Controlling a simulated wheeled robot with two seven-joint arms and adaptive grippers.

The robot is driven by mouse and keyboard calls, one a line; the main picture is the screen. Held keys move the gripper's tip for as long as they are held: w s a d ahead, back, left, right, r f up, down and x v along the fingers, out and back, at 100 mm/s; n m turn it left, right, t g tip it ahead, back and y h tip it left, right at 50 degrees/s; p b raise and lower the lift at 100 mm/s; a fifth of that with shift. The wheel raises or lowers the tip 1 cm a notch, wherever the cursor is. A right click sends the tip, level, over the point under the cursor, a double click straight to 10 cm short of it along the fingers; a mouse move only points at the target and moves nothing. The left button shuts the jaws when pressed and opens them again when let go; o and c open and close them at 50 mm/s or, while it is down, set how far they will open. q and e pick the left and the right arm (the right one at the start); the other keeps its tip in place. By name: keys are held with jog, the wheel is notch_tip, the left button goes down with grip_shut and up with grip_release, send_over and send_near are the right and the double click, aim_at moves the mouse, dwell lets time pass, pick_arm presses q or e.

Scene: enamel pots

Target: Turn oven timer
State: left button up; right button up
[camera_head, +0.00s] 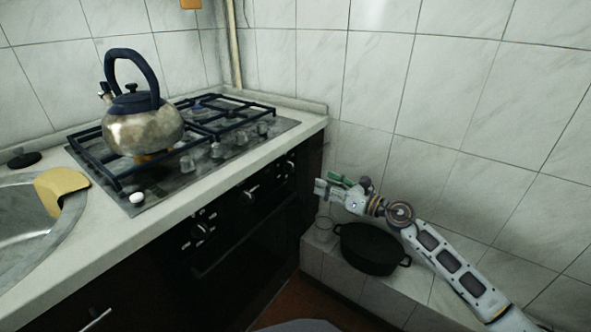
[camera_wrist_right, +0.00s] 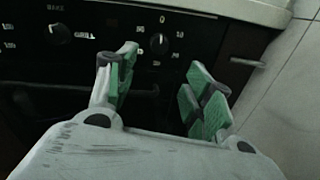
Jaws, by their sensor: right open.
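The black oven (camera_head: 245,255) is built in under the counter, with dark dial knobs on its front panel. In the wrist view one round knob (camera_wrist_right: 159,43) with white marks around it lies beyond my fingers, nearly between them. Another knob (camera_wrist_right: 60,34) with numbers around it is further left, beside white lettering. I cannot tell for sure which is the timer. My right gripper (camera_head: 328,188) is open and empty, to the right of the oven's front corner; in the wrist view its green-padded fingers (camera_wrist_right: 160,85) are spread and apart from the panel. My left gripper is out of view.
A kettle (camera_head: 143,130) stands on the gas hob (camera_head: 210,150). A sponge-like yellow piece (camera_head: 62,185) lies at the sink's (camera_head: 25,235) rim. A black pot (camera_head: 372,250) sits on the low tiled ledge below my right arm. A tiled wall closes the right side.

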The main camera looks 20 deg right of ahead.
jog(key=shift+w+a, duration=0.1)
dwell(0.4)
send_near(293, 168)
jog(key=shift+x, duration=1.7)
jog(key=shift+b+x, duration=0.35)
jog(key=shift+x, duration=0.6)
jog(key=shift+b+x, duration=0.35)
jog(key=shift+x, duration=1.45)
jog(key=shift+w+a, duration=0.15)
jog(key=shift+a, duration=0.1)
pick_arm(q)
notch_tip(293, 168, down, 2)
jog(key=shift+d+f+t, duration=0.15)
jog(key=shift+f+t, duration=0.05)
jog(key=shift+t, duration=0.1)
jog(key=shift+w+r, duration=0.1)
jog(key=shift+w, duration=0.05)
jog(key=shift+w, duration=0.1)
